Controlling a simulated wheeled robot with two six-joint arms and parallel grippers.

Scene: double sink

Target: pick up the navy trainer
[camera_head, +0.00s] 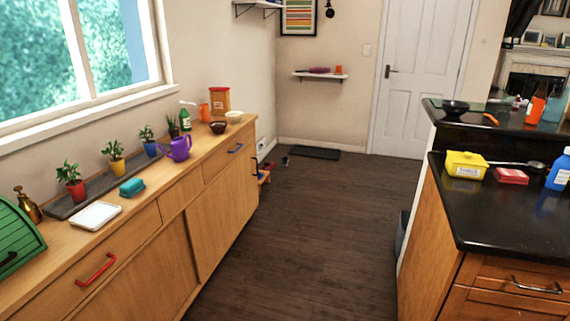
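A small dark shoe-like thing (285,161) is on the floor by the far end of the left cabinet, in front of the dark doormat (314,153). It may be the navy trainer, but it is too small to tell. A low wooden rack or stool (264,177) with red and blue on it stands just left of it, partly hidden by the cabinet. Neither of my grippers is in view.
A long wooden cabinet (222,184) with potted plants and a purple watering can (177,149) runs along the left. A black-topped counter (500,208) stands on the right. The dark wooden floor (320,230) between them is clear up to the white door (421,75).

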